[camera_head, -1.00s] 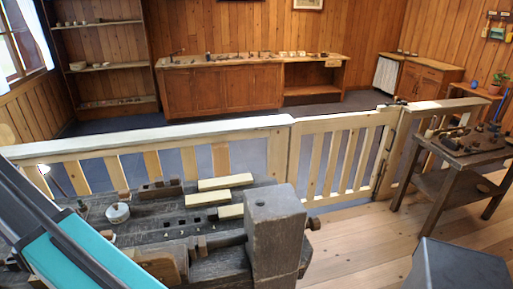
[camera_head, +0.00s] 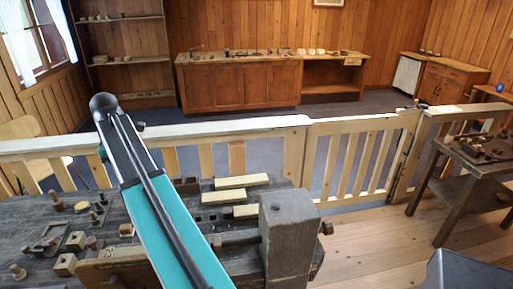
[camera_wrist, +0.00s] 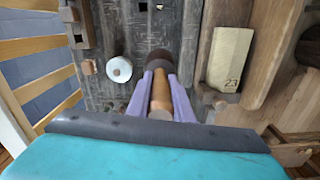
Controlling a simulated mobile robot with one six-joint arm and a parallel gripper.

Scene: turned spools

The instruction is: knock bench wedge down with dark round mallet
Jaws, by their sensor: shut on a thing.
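My gripper (camera_wrist: 161,95) has two purple fingers shut around a brown wooden handle (camera_wrist: 159,105) in the wrist view. A dark round mallet head (camera_wrist: 153,58) shows just beyond the fingers, above the dark workbench top (camera_wrist: 140,25). In the head view my teal arm crosses the bench and hides the gripper and mallet. A small wooden peg (camera_wrist: 88,67) stands left of the mallet; I cannot tell whether it is the bench wedge. The mallet appears apart from it.
A white round piece (camera_wrist: 119,69) lies left of the mallet. A pale block marked 23 (camera_wrist: 231,58) lies to the right. The heavy wooden post (camera_head: 288,235) rises at the bench's right end. Small wooden parts (camera_head: 75,240) fill the left. A rail (camera_head: 250,130) runs behind.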

